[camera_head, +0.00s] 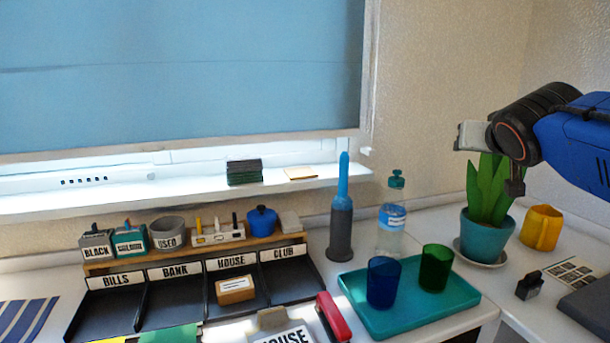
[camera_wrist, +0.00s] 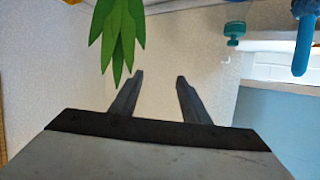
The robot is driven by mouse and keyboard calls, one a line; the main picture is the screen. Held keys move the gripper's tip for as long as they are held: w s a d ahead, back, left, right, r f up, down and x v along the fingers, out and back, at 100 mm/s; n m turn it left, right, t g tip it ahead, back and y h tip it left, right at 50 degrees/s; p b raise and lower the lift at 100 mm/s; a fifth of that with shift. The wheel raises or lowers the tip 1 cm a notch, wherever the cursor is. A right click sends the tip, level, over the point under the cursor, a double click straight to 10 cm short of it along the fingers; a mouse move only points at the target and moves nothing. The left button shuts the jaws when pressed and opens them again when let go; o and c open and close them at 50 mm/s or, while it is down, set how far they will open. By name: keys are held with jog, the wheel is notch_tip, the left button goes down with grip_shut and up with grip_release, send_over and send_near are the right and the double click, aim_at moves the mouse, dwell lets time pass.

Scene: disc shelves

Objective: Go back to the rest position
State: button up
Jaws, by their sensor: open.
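My gripper (camera_wrist: 158,80) is open and empty, with its two dark fingers apart against the bare wall in the wrist view. In the head view, my blue arm comes in from the right edge, and the gripper end is in front of the wall, above and in front of the potted plant (camera_head: 487,190). The plant's green leaves also show at the upper left of the wrist view (camera_wrist: 117,35). The fingertips are hard to make out in the head view.
A teal tray (camera_head: 440,318) holds a blue cup (camera_head: 383,283) and a green cup (camera_head: 435,268). A bottle (camera_head: 391,225) and a blue-topped grey cylinder (camera_head: 341,225) stand behind it. A yellow mug (camera_head: 541,228) is right of the plant. Labelled compartments (camera_head: 175,300) fill the left.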

jog(key=s+a+f+n+g+y, duration=0.1)
jog(key=s+a+f+g, duration=0.1)
jog(key=s+f, duration=0.6)
jog(key=s+a+f+n+g+y, duration=0.1)
jog(key=s+a+f+g, duration=0.2)
jog(key=s+f, duration=0.5)
jog(key=s+a+f+n+g+y, duration=0.1)
jog(key=s+f, duration=0.7)
jog(key=f, duration=0.8)
jog(key=a+g, duration=0.1)
jog(key=g, duration=0.1)
jog(key=shift+s+a+f+g+y, duration=0.15)
jog(key=shift+a+f+g+y, duration=0.15)
jog(key=shift+f+y, duration=0.1)
